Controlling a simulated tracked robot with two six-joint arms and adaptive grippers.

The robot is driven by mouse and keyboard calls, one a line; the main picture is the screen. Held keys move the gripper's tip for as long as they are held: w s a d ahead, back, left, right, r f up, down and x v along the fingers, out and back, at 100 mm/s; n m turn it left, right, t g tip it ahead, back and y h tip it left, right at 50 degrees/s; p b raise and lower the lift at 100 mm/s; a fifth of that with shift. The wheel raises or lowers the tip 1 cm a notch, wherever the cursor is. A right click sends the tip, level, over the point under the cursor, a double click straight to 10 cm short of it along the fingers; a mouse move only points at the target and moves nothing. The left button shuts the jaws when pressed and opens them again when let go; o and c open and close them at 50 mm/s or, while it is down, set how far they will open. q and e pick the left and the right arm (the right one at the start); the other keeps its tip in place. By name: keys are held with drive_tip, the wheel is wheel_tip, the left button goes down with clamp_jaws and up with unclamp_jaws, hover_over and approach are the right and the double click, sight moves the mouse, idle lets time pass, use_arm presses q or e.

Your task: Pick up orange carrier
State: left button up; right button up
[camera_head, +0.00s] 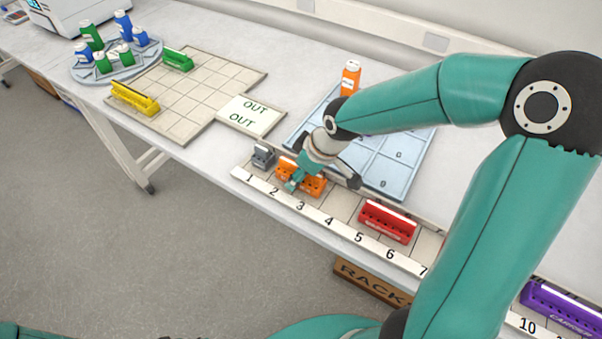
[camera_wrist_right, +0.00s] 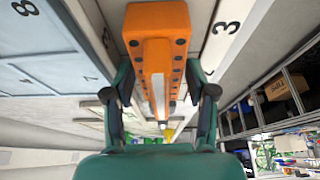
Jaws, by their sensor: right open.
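The orange carrier (camera_head: 313,185) sits in the numbered rack row (camera_head: 330,205), near the numbers 2 and 3. My right gripper (camera_head: 298,178) is over it and hides part of it. In the right wrist view the orange carrier (camera_wrist_right: 159,55) lies lengthwise between the two fingers of my right gripper (camera_wrist_right: 160,98). The fingers stand apart on either side of it, and I see a gap beside it. My left gripper is not in view.
A grey carrier (camera_head: 263,157) stands just left of the orange one, and a red carrier (camera_head: 387,222) stands to the right. A blue tray (camera_head: 400,172) and an orange bottle (camera_head: 350,78) are behind. A purple carrier (camera_head: 562,305) is far right.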

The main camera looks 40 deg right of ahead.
drive_tip(key=c, duration=1)
drive_tip(key=shift+r, duration=0.1)
